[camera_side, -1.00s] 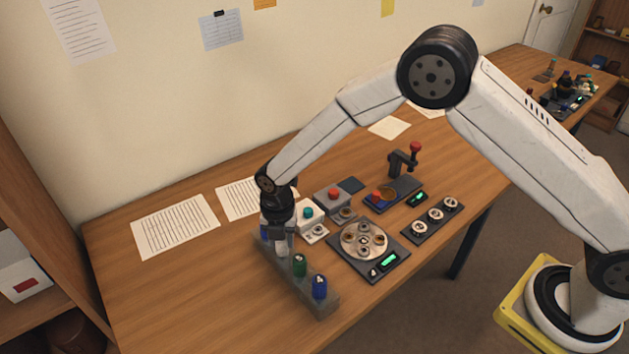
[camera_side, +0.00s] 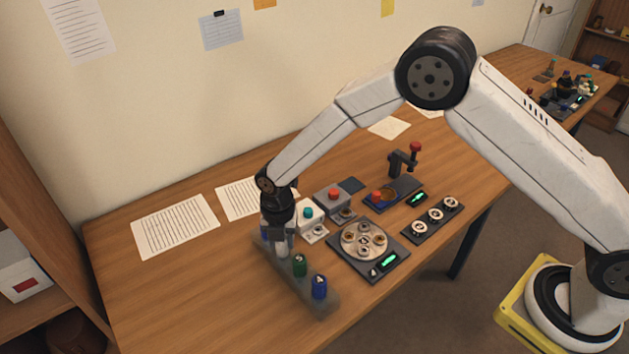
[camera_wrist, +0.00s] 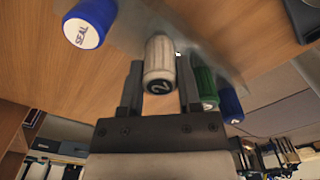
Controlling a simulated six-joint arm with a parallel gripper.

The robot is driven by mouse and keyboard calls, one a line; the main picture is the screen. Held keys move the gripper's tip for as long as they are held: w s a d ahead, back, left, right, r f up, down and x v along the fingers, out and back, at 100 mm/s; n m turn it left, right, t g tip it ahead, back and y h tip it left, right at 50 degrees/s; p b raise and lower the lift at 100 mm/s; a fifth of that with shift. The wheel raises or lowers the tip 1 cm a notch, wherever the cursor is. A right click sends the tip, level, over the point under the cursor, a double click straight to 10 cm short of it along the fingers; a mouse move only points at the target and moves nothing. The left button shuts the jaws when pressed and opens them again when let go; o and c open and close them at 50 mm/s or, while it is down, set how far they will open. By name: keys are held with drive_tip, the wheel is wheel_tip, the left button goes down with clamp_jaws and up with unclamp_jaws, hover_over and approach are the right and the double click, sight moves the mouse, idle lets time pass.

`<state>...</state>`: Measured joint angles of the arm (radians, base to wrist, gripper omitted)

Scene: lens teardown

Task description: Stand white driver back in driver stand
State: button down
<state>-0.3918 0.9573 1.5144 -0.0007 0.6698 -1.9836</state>
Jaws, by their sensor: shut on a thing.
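The white driver (camera_side: 283,250) is upright between the fingers of my gripper (camera_side: 281,238), over the grey driver stand (camera_side: 318,305). In the wrist view my gripper (camera_wrist: 160,88) is shut on the white driver (camera_wrist: 159,55), whose end cap carries a "2". Its far end meets the grey of the stand; how deep it sits cannot be told. The green driver (camera_side: 299,265) and a blue driver (camera_side: 319,287) stand in the same row. Another blue driver, marked SEAL (camera_wrist: 88,22), is on the other side, mostly hidden behind my gripper in the side view.
A tray with a round disc (camera_side: 365,240) lies right of the stand. A teal-button unit (camera_side: 309,218) and a red-button unit (camera_side: 334,198) stand behind. A black strip with several rings (camera_side: 435,216) is further right. Papers (camera_side: 175,226) lie on clear table at the left.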

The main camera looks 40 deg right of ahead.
drive_tip(key=shift+f, duration=0.3)
idle(0.4)
unclamp_jaws()
drive_tip(key=shift+r, duration=0.15)
drive_tip(key=shift+r, duration=3.35)
